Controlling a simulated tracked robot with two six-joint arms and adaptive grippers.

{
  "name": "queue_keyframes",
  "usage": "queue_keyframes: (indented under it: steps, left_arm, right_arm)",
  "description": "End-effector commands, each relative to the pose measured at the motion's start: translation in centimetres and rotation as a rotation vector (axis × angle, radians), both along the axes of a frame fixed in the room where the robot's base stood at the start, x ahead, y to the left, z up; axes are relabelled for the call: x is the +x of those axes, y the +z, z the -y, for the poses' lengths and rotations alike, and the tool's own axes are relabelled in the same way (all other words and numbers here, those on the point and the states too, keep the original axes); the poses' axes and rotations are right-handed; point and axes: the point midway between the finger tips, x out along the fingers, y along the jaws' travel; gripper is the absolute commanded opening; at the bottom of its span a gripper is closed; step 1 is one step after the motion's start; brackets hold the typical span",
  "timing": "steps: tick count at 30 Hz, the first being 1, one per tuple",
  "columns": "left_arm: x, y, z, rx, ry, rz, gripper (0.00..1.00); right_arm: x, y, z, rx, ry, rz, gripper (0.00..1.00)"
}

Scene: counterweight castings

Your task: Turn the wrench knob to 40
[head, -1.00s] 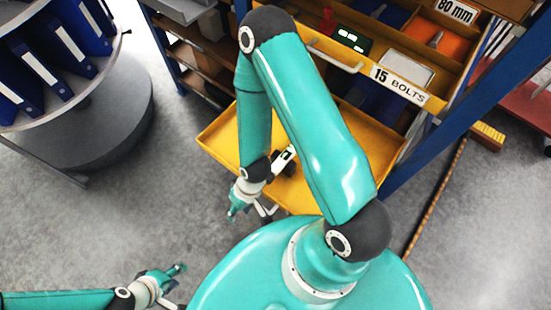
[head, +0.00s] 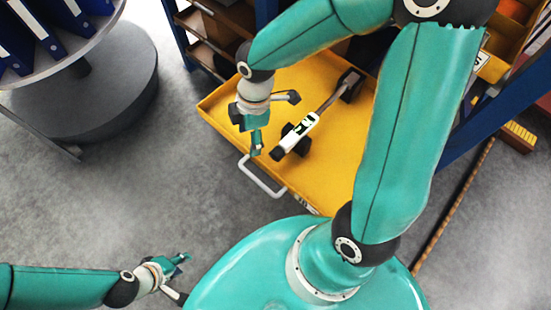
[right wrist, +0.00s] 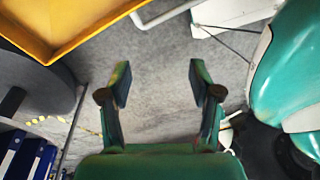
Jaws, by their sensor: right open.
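The wrench (head: 302,128) lies in the open yellow drawer (head: 228,112). It has a white body with a small green display, a grey shaft and a dark head. Its black knob end (head: 278,154) points toward the drawer's front handle. My right gripper (head: 276,124) is open and empty, above the drawer just left of the wrench body and apart from the knob. In the right wrist view its two fingers (right wrist: 160,84) are spread over bare floor, and the wrench does not show there. My left gripper (head: 185,277) is open and empty at the lower left.
The drawer's white handle (head: 265,180) sticks out at the front. A round grey stand (head: 110,95) with blue binders (head: 35,25) is at the upper left. A blue rack post (head: 480,125) stands right of the drawer. The floor left of the drawer is clear.

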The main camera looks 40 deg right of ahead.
Motion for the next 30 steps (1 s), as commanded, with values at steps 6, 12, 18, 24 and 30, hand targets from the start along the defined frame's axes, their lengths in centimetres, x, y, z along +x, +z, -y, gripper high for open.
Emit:
queue_keyframes:
  steps: [6,12,18,24,30]
  left_arm:
    - [0.0,-5.6,0.0,0.000,0.000,0.001,0.40]
    - [0.0,-6.1,0.0,0.000,0.000,0.001,0.40]
    - [0.0,-6.6,0.0,0.000,0.000,0.001,0.40]
    - [0.0,-7.6,0.0,0.000,0.000,0.001,0.40]
    - [0.0,-8.7,0.0,0.000,0.000,0.001,0.40]
  right_arm:
    - [-1.8,2.6,4.7,-0.137,0.340,0.039,0.64]
    - [-2.7,3.3,5.9,-0.170,0.424,0.028,0.64]
    - [-2.9,0.4,5.9,-0.167,0.424,0.023,0.64]
    - [-2.9,-4.0,5.9,-0.166,0.423,0.022,0.64]
    - [-2.9,-8.3,5.8,-0.165,0.422,0.023,0.64]
